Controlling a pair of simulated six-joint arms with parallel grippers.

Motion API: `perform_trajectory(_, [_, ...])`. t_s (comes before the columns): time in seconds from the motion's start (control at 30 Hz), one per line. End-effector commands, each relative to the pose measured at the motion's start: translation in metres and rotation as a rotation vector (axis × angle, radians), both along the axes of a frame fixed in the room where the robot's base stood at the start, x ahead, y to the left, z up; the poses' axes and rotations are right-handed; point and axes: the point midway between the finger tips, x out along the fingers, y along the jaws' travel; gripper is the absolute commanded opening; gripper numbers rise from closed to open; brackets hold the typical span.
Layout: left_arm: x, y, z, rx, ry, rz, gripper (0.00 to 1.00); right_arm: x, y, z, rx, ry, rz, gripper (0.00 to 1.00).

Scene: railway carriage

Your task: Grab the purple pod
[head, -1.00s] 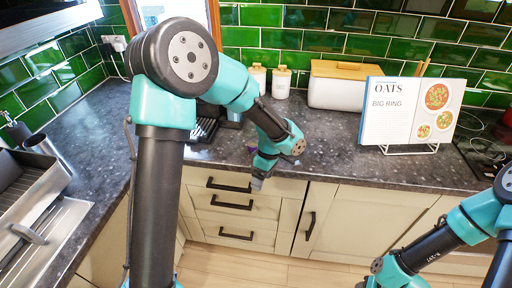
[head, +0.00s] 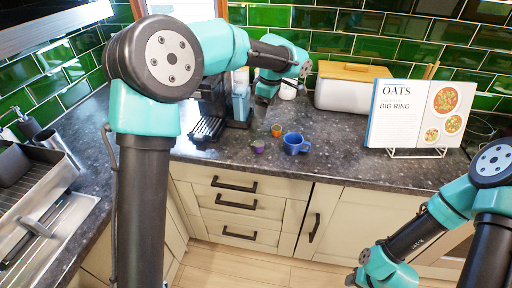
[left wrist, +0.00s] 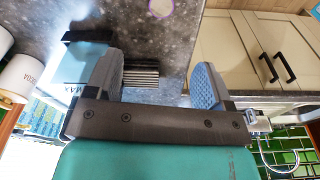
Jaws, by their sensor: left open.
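In the left wrist view a round, pale item with a purple rim (left wrist: 161,7), which looks like the purple pod, is cut off by the top edge. My left gripper (head: 266,96) is behind the pods, near the coffee machine. Its fingers (left wrist: 158,78) are apart with nothing between them. My right arm is low at the right; its fingers cannot be made out.
A coffee machine (head: 209,118) with a blue tank (head: 241,104) stands left of my left gripper. Canisters (head: 288,89), a white bread bin (head: 345,92) and a cookbook on a stand (head: 412,112) line the back. The counter right of the mug is clear.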

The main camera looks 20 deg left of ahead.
Motion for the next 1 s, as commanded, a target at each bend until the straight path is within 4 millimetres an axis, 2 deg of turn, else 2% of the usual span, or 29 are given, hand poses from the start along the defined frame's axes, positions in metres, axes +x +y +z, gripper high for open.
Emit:
perform_trajectory(0.27, [0.000, 0.002, -0.011, 0.001, 0.003, 0.001, 0.75, 0.000, 0.000, 0.000, 0.000, 0.000, 0.000, 0.43])
perform_trajectory(0.8, [0.000, 0.013, -0.100, 0.000, 0.005, 0.001, 0.75, 0.000, 0.000, 0.000, 0.000, 0.000, 0.000, 0.43])
perform_trajectory(1.0, [0.001, 0.015, -0.120, 0.000, 0.001, 0.001, 0.75, 0.000, 0.000, 0.000, 0.000, 0.000, 0.000, 0.43])
